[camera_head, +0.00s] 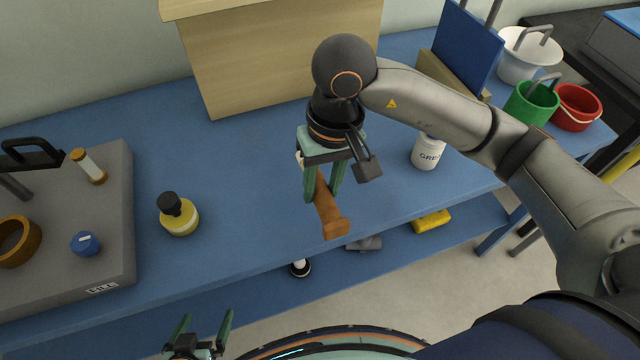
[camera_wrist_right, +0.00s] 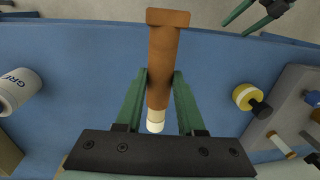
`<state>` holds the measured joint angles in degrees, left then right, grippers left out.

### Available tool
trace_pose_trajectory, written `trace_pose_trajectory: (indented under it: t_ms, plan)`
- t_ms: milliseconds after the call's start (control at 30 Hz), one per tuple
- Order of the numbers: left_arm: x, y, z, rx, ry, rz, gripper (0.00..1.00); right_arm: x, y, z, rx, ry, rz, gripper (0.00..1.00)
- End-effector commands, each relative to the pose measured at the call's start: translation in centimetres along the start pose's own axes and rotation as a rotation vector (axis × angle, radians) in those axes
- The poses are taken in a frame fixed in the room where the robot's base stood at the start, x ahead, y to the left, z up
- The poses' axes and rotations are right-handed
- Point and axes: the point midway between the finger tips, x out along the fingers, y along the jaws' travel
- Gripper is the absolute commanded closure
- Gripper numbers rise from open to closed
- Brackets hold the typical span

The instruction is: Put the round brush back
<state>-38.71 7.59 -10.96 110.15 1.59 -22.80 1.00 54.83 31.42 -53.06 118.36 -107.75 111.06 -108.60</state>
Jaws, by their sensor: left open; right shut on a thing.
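The round brush (camera_head: 328,214), with a brown wooden handle, is between the green fingers of my right gripper (camera_head: 322,194), which is shut on it. It is held over the blue bench (camera_head: 260,190) near its front edge. In the right wrist view, the brush (camera_wrist_right: 163,60) points its broad handle end away from the gripper, and its pale, whitish end lies near the palm. Whether it touches the bench I cannot tell. My left gripper (camera_head: 197,335) is open and empty, low in front of the bench; it also shows in the right wrist view (camera_wrist_right: 255,14).
A white jar (camera_head: 427,153) stands right of the brush, a yellow bottle (camera_head: 179,214) left. A grey tray (camera_head: 118,225) with several items is at far left. A wooden box (camera_head: 280,55) stands behind. White, green (camera_head: 531,103) and red buckets are at back right. Mid-bench is clear.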

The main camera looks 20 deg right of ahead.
Motion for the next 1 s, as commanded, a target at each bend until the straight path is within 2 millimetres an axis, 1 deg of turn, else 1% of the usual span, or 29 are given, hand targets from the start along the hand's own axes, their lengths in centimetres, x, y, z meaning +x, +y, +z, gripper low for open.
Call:
trace_pose_trajectory:
  t_ms: [33, 100, 200, 300, 433, 500, 600, 733, 1000]
  plan:
    - [-0.2, -0.1, 0.0, 0.000, 0.000, -0.003, 0.00, 0.7, 0.5, -1.0, 0.006, -0.006, 0.001, 1.00]
    - [-0.2, -0.3, 0.0, 0.000, 0.000, -0.006, 0.00, 2.2, 1.0, -2.0, 0.005, -0.006, 0.001, 1.00]
    - [-0.2, -0.4, 0.1, 0.000, -0.003, -0.008, 0.00, 3.7, 1.5, -3.4, 0.003, -0.004, 0.000, 1.00]
    - [-0.2, -0.4, 0.1, 0.000, -0.003, -0.008, 0.00, 4.8, 1.9, -4.3, 0.001, -0.002, -0.001, 1.00]
    - [-0.3, -0.4, 0.1, 0.000, -0.005, -0.008, 0.00, 5.4, 2.1, -4.9, -0.001, 0.000, 0.000, 1.00]
    - [-0.3, -0.4, 0.1, 0.000, -0.006, -0.008, 0.00, 6.1, 2.4, -5.4, 0.002, -0.002, 0.000, 1.00]
    - [-0.6, -0.3, -0.2, -0.001, -0.007, -0.008, 0.00, 7.5, 2.5, -5.2, 0.000, -0.005, 0.000, 1.00]
    - [-0.7, -0.3, -0.3, -0.001, -0.008, -0.008, 0.00, 8.7, 2.6, -5.3, -0.001, -0.001, -0.001, 1.00]
    - [-0.7, -0.3, -0.2, -0.001, -0.009, -0.008, 0.00, 9.0, 2.7, -5.3, -0.002, 0.002, 0.000, 1.00]
